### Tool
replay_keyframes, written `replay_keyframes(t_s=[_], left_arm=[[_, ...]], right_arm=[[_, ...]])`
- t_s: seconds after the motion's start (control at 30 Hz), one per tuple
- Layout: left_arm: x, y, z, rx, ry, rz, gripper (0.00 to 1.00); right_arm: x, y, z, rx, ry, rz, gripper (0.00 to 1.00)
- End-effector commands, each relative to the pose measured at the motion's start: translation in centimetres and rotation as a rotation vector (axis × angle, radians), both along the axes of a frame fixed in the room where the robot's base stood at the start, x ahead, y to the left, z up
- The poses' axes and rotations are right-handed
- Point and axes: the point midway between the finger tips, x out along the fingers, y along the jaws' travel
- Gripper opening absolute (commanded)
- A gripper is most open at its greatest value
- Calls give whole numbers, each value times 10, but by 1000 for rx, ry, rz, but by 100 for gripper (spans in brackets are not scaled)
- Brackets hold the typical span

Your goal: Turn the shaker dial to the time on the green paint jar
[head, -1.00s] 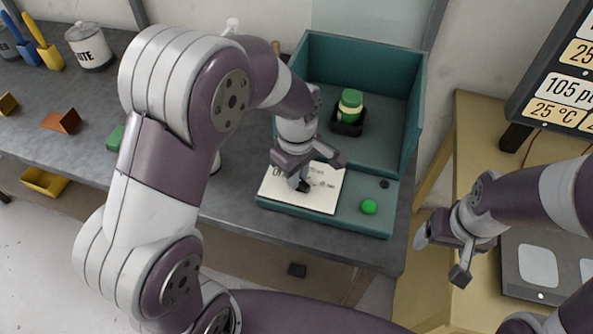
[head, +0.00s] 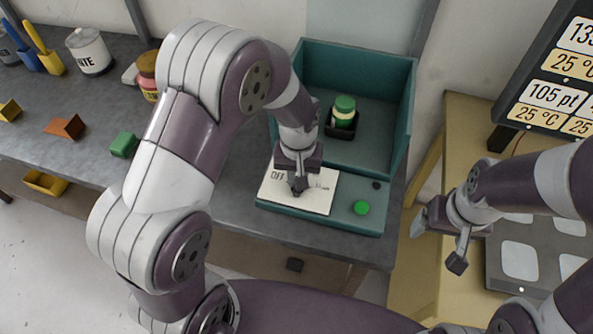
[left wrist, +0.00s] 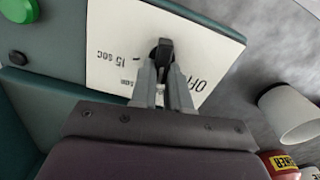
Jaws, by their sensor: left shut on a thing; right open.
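The teal shaker (head: 360,160) stands on the grey bench. On its front lies a white dial plate (head: 318,205) with printed labels; "OFF" and "15 sec" read in the left wrist view (left wrist: 120,45). My left gripper (head: 298,190) points down over the plate and is shut on the black dial knob (left wrist: 162,52), which pokes out between its fingers in the left wrist view. The rest of the dial is hidden by the gripper. The green paint jar (head: 344,108) stands upright in a black holder inside the shaker; its label is too small to read. My right gripper (head: 438,245) is open and empty.
A green button (head: 361,208) sits right of the plate. A white can (head: 90,50), a jar with a red-brown lid (head: 147,75), and orange (head: 65,126) and green (head: 124,144) blocks are on the bench. A sign board (head: 550,75) stands at right above the tan table.

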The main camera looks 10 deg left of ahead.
Motion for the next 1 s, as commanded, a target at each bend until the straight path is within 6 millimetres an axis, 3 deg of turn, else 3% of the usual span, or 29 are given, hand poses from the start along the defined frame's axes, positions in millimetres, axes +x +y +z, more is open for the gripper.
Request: replay_keyframes(t_s=[1.0], left_arm=[[-4, -10, 2, 0, 0, -956, 0]], right_arm=[[0, 0, 40, 0, 0, 0, 82]])
